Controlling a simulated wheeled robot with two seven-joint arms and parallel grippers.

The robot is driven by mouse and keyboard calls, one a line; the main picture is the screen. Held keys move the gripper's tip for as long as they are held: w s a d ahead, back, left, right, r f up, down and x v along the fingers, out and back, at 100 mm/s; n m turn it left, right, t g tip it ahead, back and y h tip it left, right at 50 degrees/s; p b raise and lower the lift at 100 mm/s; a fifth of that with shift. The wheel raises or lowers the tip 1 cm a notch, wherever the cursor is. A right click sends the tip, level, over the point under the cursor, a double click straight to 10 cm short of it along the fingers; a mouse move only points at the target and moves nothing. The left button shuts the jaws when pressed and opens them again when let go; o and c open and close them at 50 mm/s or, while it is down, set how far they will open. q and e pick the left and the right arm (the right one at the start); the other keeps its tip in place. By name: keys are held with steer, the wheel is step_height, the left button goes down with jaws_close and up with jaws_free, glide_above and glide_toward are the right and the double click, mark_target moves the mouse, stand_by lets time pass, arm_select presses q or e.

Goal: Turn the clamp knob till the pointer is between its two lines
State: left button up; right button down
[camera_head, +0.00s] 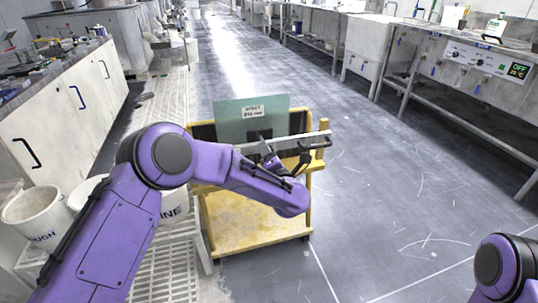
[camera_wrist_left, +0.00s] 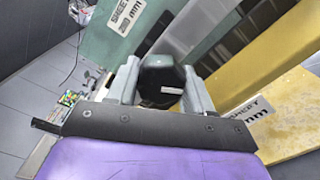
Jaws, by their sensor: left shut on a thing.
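The black clamp knob (camera_wrist_left: 162,78) shows in the left wrist view, with a short white mark on its face. My left gripper (camera_wrist_left: 163,88) is shut on it, one grey finger on each side. In the head view my left gripper (camera_head: 270,158) is at the grey clamp bar (camera_head: 316,138) of the yellow cart, in front of the upright sheet. The knob is hard to make out there. I cannot make out the two lines in either view. My right gripper is out of view; only a purple part of my right arm shows at the lower right.
The yellow cart (camera_head: 255,229) holds a greenish sheet (camera_head: 226,122) with a white label. White buckets (camera_head: 37,215) stand at the left beside a grating walkway. A white cabinet (camera_head: 60,115) is at the left, a steel bench (camera_head: 440,60) at the right. The floor right of the cart is clear.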

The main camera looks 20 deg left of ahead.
arm_select(q)
steer(key=o, duration=1)
steer(key=p+v, duration=0.1)
steer(key=v, duration=0.9)
steer(key=shift+s+d, duration=0.2)
